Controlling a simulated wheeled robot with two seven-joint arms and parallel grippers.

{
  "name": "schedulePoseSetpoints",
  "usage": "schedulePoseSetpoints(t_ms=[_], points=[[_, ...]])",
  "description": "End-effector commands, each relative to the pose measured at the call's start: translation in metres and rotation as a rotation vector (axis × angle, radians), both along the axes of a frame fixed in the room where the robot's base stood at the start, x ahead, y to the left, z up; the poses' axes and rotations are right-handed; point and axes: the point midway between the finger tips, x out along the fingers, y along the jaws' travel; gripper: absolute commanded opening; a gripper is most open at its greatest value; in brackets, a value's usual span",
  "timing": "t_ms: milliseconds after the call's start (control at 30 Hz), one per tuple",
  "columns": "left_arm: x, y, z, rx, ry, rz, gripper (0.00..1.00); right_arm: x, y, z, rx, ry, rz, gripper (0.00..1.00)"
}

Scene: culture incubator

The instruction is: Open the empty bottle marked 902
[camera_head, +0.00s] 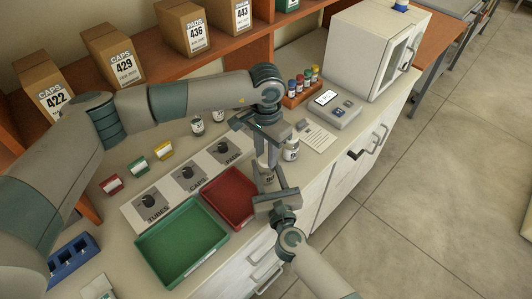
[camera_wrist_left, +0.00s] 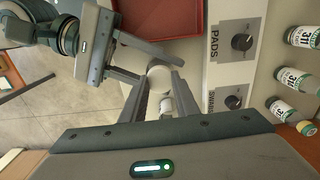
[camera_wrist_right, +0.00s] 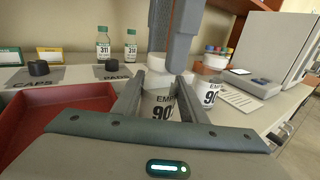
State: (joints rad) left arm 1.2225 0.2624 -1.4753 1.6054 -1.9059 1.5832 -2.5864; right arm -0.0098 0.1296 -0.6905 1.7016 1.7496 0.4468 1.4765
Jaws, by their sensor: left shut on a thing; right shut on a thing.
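A white bottle (camera_wrist_right: 160,104) labelled "EMPTY" and "90", its last digit hidden, stands upright between the fingers of my right gripper (camera_head: 268,182). That gripper is shut on the bottle's body from the front; the bottle also shows small in the head view (camera_head: 269,178). The bottle's white cap (camera_wrist_right: 157,64) is at the top, under my left gripper (camera_head: 264,160). The left gripper reaches down from above and is shut on the cap, which also shows between its fingers in the left wrist view (camera_wrist_left: 160,77). I cannot tell whether the cap is seated or loosened.
A second white "EMPTY" bottle (camera_head: 291,151) stands close on the right. A red tray (camera_head: 231,196) and a green tray (camera_head: 182,244) lie to the left. A rack of coloured-cap tubes (camera_head: 300,88) and a device (camera_head: 333,108) are farther back.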

Motion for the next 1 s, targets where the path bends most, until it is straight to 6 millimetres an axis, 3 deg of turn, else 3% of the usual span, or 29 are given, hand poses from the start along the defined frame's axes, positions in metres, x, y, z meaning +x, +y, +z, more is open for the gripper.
schedulePoseSetpoints(t_ms=[167, 1000], points=[[0.0004, 0.0003, 0.0003, 0.001, -0.001, 0.143, 0.01, -0.0001, -0.0001, -0.0001, 0.000, 0.000, 0.000, 0.00], [0.0003, 0.0003, 0.0008, 0.000, 0.000, 1.427, 0.01, -0.0001, -0.0001, -0.0001, 0.000, 0.000, 0.000, 0.00]])
